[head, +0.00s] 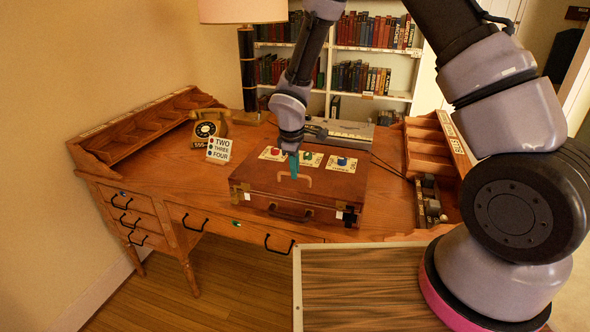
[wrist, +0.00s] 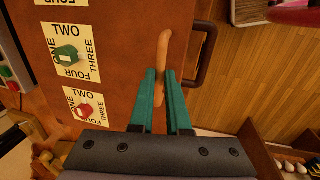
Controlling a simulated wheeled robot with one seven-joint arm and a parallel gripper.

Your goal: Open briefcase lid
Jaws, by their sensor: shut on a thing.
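The brown briefcase (head: 250,188) lies flat on the desk, and its lid looks closed. A tan handle (head: 306,181) stands on the lid near its front edge; it also shows in the wrist view (wrist: 162,42). My gripper (head: 293,168) reaches down to it from above. In the wrist view my teal fingers (wrist: 161,72) are shut on the tan handle, one on each side. A dark carrying handle (wrist: 206,55) is on the briefcase's front side, apart from my fingers. Red, green and blue knobs on number cards (head: 345,164) sit along the back of the lid.
The wooden desk (head: 190,180) has free room left of the briefcase. A grey device (head: 345,131) is close behind the briefcase. An organizer (head: 432,150) stands at the right.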

